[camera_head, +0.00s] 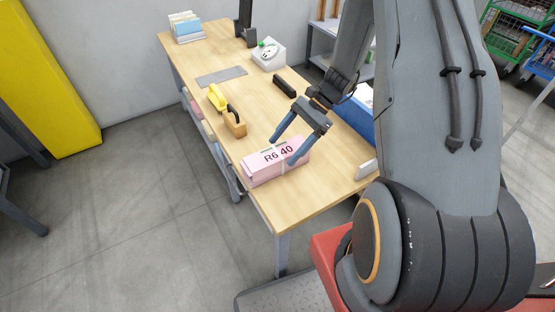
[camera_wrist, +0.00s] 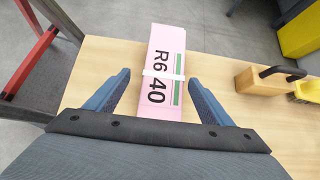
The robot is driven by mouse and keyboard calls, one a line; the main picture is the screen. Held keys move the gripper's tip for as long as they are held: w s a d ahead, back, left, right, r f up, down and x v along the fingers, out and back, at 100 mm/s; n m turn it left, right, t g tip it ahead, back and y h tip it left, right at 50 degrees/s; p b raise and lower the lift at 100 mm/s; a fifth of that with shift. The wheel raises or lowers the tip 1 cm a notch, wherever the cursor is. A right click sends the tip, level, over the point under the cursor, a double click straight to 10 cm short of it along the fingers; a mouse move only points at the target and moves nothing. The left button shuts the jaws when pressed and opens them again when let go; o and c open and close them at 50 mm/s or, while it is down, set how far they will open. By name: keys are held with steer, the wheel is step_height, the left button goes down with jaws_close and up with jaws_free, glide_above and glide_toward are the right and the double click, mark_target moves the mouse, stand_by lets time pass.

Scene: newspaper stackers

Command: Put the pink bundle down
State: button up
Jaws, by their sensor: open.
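The pink bundle (camera_head: 264,168), marked R6 40 with a white band around it, lies on the wooden table (camera_head: 320,190) near its front edge. In the wrist view my gripper (camera_wrist: 162,85) shows a gap between each finger and the bundle. The bundle's underside is hidden.
A wooden block with a black handle (camera_head: 236,123) and a yellow tool (camera_head: 217,97) lie behind the bundle. A black object (camera_head: 284,87), a grey mat (camera_head: 221,76), a white device (camera_head: 268,55) and a paper stack (camera_head: 185,27) are farther back. Bare tabletop lies at the near right.

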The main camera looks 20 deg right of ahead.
mark_target(270, 162)
steer(key=shift+x, duration=1.15)
steer(key=x, duration=0.2)
steer(key=p+x, duration=0.1)
steer(key=x, duration=0.2)
steer(key=shift+w+a+f+p, duration=0.25)
steer(key=shift+w+p, duration=0.05)
steer(key=shift+c, duration=0.3)
steer(key=c, duration=1.8)
jaws_close()
steer(key=shift+r, duration=0.2)
